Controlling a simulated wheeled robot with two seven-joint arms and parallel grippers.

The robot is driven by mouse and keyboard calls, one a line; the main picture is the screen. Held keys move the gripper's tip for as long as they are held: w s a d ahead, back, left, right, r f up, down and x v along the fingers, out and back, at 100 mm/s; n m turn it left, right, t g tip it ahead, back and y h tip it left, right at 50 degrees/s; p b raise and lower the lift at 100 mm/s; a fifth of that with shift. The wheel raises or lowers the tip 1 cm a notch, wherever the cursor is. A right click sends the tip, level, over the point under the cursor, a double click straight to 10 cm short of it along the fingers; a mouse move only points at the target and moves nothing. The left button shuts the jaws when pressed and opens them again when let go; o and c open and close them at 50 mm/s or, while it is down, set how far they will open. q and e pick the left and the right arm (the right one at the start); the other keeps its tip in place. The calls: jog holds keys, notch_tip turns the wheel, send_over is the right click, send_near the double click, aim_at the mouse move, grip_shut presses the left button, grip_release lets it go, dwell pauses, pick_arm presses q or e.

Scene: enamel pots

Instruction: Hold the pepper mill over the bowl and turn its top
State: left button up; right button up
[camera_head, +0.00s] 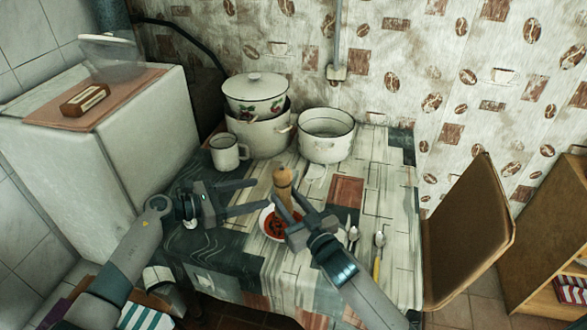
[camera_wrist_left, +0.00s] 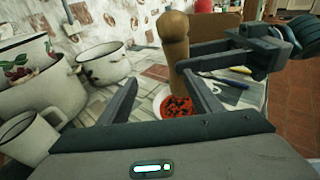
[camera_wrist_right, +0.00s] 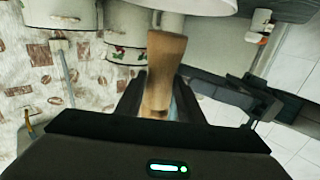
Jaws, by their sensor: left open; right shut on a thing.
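The wooden pepper mill (camera_head: 283,182) stands upright in my right gripper (camera_head: 299,212), whose fingers are shut around its lower part. It also fills the middle of the right wrist view (camera_wrist_right: 163,70). The white bowl (camera_head: 267,233) with red contents is below and just left of the right gripper; the gripper and mill hide part of its rim. My left gripper (camera_head: 262,194) is open and empty, its fingers pointing right toward the mill. In the left wrist view the mill (camera_wrist_left: 176,45) is beyond the open fingers, with the bowl (camera_wrist_left: 165,97) lower down.
A white mug (camera_head: 225,155), stacked enamel pots (camera_head: 262,135) and a wide pot (camera_head: 325,145) stand behind the grippers. Spoons (camera_head: 353,234) and a yellow-handled utensil (camera_head: 377,265) lie to the right. A brown chair (camera_head: 470,235) stands beyond the table's right edge.

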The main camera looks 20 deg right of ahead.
aim_at(274, 179)
pick_arm(q)
jog(key=s+r+n+t, duration=0.1)
jog(key=r, duration=0.1)
jog(key=s+r+n+t+h, duration=0.1)
jog(key=s+r, duration=0.1)
jog(key=s+r+n+t, duration=0.1)
jog(key=s+r+t, duration=0.1)
jog(key=shift+d+r+n, duration=0.2)
jog(key=shift+n, duration=0.1)
jog(key=shift+d, duration=0.1)
jog(key=x, duration=1.1)
jog(key=shift+d, duration=0.4)
jog(key=shift+w+r, duration=0.1)
jog(key=shift+w, duration=0.05)
jog(key=c, duration=1.1)
jog(key=shift+m+g+h, duration=0.4)
jog(key=shift+g, duration=0.2)
